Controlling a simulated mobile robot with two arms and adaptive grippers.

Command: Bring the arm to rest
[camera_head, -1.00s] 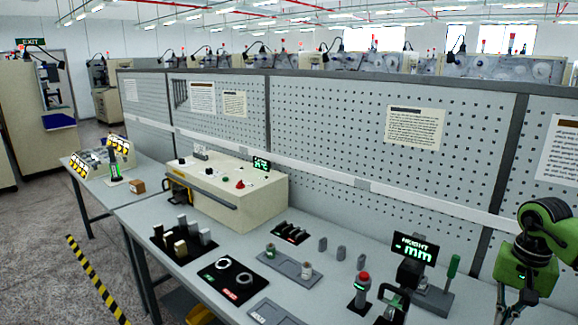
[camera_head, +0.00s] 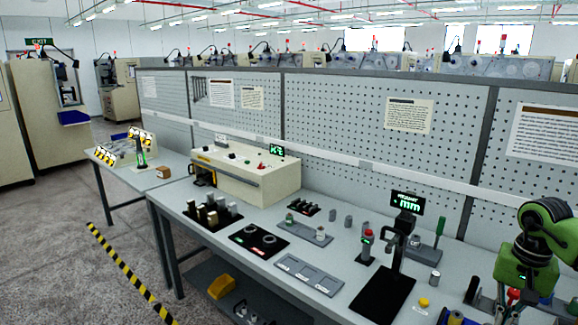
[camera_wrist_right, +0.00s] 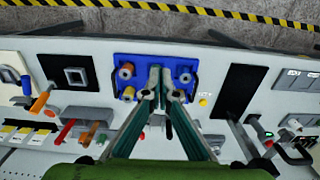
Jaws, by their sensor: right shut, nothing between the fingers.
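My right arm, green, comes in at the right edge of the head view, with its wrist above the bench (camera_head: 330,250). In the right wrist view my right gripper (camera_wrist_right: 165,74) has its two fingers together with nothing between them. Any gap between the tips and the tray is hard to judge. My left gripper is not in view.
A height gauge with a green "mm" display (camera_head: 407,202) and black base plate stands left of my arm. A beige machine (camera_head: 245,178), a black mat with two rings (camera_head: 258,240) and grey trays (camera_head: 308,274) lie farther left. A perforated panel (camera_head: 350,125) backs the bench.

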